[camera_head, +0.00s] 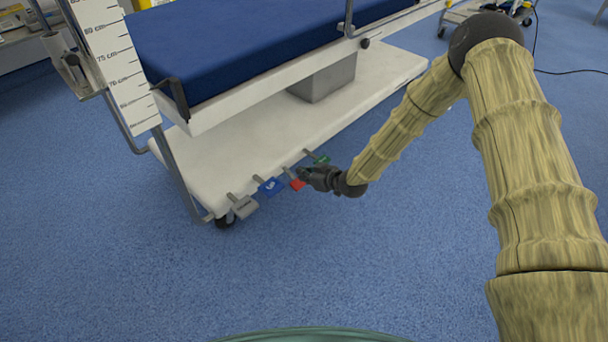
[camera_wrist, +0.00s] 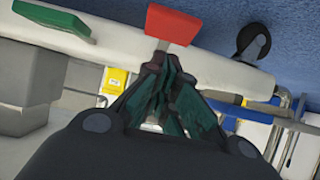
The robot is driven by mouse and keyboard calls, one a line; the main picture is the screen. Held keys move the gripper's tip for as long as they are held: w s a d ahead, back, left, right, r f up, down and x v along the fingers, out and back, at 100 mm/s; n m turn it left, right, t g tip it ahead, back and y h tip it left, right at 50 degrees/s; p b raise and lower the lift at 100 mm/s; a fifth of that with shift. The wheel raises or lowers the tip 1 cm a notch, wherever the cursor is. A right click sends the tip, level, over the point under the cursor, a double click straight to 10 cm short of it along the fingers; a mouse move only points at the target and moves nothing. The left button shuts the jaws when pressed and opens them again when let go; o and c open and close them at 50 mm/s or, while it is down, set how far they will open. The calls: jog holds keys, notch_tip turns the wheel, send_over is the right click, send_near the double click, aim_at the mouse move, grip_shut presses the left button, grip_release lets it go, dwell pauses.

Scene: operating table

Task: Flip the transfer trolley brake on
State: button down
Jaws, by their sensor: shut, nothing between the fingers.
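The transfer trolley has a white lower base (camera_head: 215,160) with a row of pedals along its near edge. These are a grey pedal (camera_head: 245,207), a blue pedal with a white mark (camera_head: 271,186), a red pedal (camera_head: 297,184) and a green pedal (camera_head: 321,160). My gripper (camera_head: 304,174) is shut and empty at the red pedal, partly covering it. In the wrist view my gripper's fingertips (camera_wrist: 155,62) lie just below the red pedal (camera_wrist: 169,24) and overlap its stem; I cannot tell whether they touch. The green pedal (camera_wrist: 52,18) is to the left there.
The trolley's blue mattress (camera_head: 240,50) is above the base. A measuring scale (camera_head: 115,65) and a side frame stand at its left end. A caster (camera_head: 224,221) is below the grey pedal. The blue floor (camera_head: 330,265) in front is clear.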

jog(key=p+v, duration=0.7)
jog(key=v, duration=0.6)
jog(key=shift+w+a+r, duration=0.2)
jog(key=shift+r, duration=0.15)
jog(key=shift+s, duration=0.1)
jog(key=s+f+m+g+h, duration=0.25)
jog(key=s+f, duration=0.45)
jog(key=s, duration=0.5)
jog(key=s+d+f+m+g+h, duration=0.1)
jog(key=s+d+m+g+h, duration=0.15)
jog(key=s, duration=0.85)
jog(key=s+d+f+m+g+h, duration=0.1)
jog(key=s+d+m+g, duration=0.15)
jog(key=s, duration=0.75)
jog(key=s+d+f+m+g+h, duration=0.15)
jog(key=s+d, duration=0.25)
jog(key=s, duration=0.7)
notch_tip(320, 180, up, 38)
jog(key=p, duration=3.8)
jog(key=shift+w+a, duration=0.2)
jog(key=shift+w, duration=0.1)
